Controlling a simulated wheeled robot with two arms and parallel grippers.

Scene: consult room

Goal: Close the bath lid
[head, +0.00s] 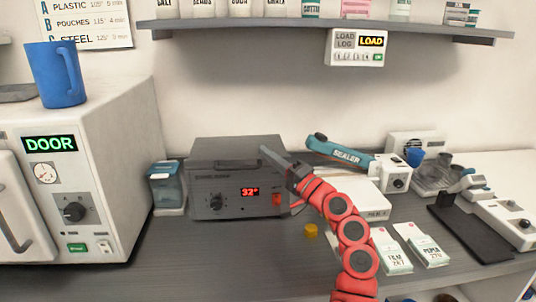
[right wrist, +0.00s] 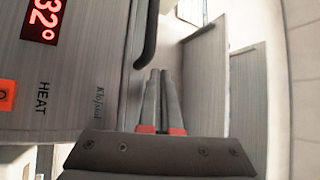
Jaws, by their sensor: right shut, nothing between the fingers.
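The bath (head: 232,205) is a grey box on the counter with a red 32° readout. Its dark grey lid (head: 212,150) lies low across the top, with a black handle (head: 238,163) along the front edge. I cannot tell if it is fully seated. My right gripper (head: 264,150) is shut and empty, its tips over the right part of the lid in the head view; contact is unclear. In the right wrist view the shut fingers (right wrist: 152,100) are beside the black handle (right wrist: 146,35) and the bath's front (right wrist: 75,80). My left gripper is out of view.
A white steriliser (head: 110,150) with a blue mug (head: 55,75) stands left, and a small blue-grey container (head: 167,187) beside the bath. A teal sealer (head: 340,155) is right. A shelf (head: 300,27) hangs above. Pouch packs (head: 420,245) lie at front right.

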